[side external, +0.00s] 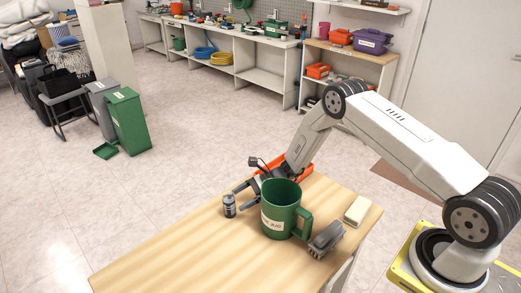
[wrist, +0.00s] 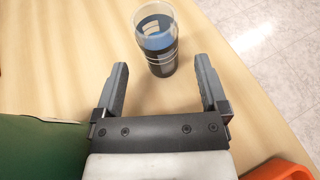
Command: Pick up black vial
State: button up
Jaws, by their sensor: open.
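The vial (side external: 229,206) stands upright on the wooden table, left of the green jug, in the side view. In the wrist view the vial (wrist: 158,42) has a clear upper part, dark blue contents and a black lower part with a light label. My gripper (wrist: 160,75) is open and empty there, its two fingers pointing towards the vial. The vial is just ahead of the fingertips, roughly centred between them. In the side view my gripper (side external: 238,198) is low over the table behind the jug, partly hidden by it.
The green jug (side external: 281,208) stands close beside my gripper, and its edge shows in the wrist view (wrist: 35,150). An orange tray (side external: 303,172) lies at the table's back edge. A grey brush-like object (side external: 326,239) and a pale block (side external: 357,210) lie right. The table's left part is clear.

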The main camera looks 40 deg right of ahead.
aim_at(234, 205)
jog(key=shift+w+a+f, duration=0.2)
jog(key=shift+a+f, duration=0.25)
jog(key=shift+f, duration=0.05)
jog(key=shift+w+a+f, duration=0.15)
jog(key=shift+a+f, duration=0.3)
jog(key=shift+f, duration=0.05)
jog(key=shift+w+a+f, duration=0.15)
jog(key=shift+w+a, duration=0.05)
jog(key=shift+a, duration=0.2)
grip_shut()
